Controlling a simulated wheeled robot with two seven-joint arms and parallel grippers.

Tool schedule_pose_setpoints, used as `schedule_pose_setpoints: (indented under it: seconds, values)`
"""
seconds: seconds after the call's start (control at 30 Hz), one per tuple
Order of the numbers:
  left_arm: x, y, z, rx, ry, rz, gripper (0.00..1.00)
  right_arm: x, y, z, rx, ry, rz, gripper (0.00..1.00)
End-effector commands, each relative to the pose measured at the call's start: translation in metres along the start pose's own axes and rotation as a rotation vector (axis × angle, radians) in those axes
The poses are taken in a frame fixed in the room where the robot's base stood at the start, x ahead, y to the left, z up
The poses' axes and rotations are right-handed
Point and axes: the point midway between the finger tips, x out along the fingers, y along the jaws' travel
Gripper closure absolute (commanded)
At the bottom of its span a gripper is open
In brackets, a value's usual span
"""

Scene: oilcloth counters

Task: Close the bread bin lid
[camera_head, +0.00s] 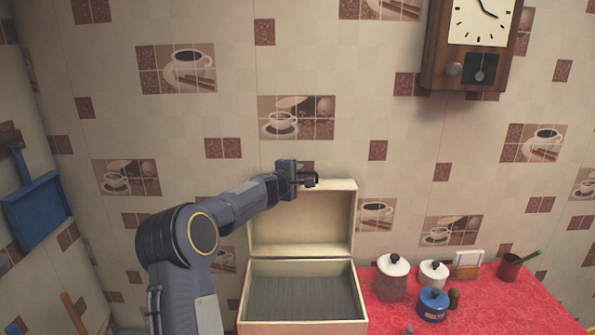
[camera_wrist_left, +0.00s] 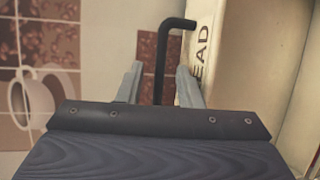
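The cream bread bin (camera_head: 302,327) stands open on the counter, its ribbed inside showing. Its lid (camera_head: 301,222) is raised, about upright at the back; part of its lettered face shows in the left wrist view (camera_wrist_left: 196,50). My left gripper (camera_head: 304,179) is at the lid's top edge. In the left wrist view, the fingers of my left gripper (camera_wrist_left: 159,88) are apart, with the lid's dark bent handle (camera_wrist_left: 161,60) between them. The handle is nearer the right finger; I cannot tell whether they touch. My right gripper is not in view.
White-lidded canisters (camera_head: 392,278), a blue pot (camera_head: 432,304) and other small items stand right of the bin on the red oilcloth counter (camera_head: 500,311). A wall clock (camera_head: 478,40) hangs above right. A blue dustpan (camera_head: 37,208) hangs at left.

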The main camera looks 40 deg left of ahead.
Motion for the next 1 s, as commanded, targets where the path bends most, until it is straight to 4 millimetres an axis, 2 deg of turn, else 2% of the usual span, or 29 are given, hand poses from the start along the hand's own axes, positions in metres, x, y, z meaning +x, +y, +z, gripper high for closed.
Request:
schedule_pose_setpoints:
  seconds: [0.3,0.57,1.0]
  values:
    - [0.0039,-0.0008,0.0000,0.000,0.000,0.000,0.67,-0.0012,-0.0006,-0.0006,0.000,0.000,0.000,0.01]
    - [0.0037,-0.0008,0.0001,0.000,0.000,0.000,1.00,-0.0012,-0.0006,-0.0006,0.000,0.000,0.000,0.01]
    - [0.0055,-0.0018,-0.0034,0.003,-0.001,0.008,1.00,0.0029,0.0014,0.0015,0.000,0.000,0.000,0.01]
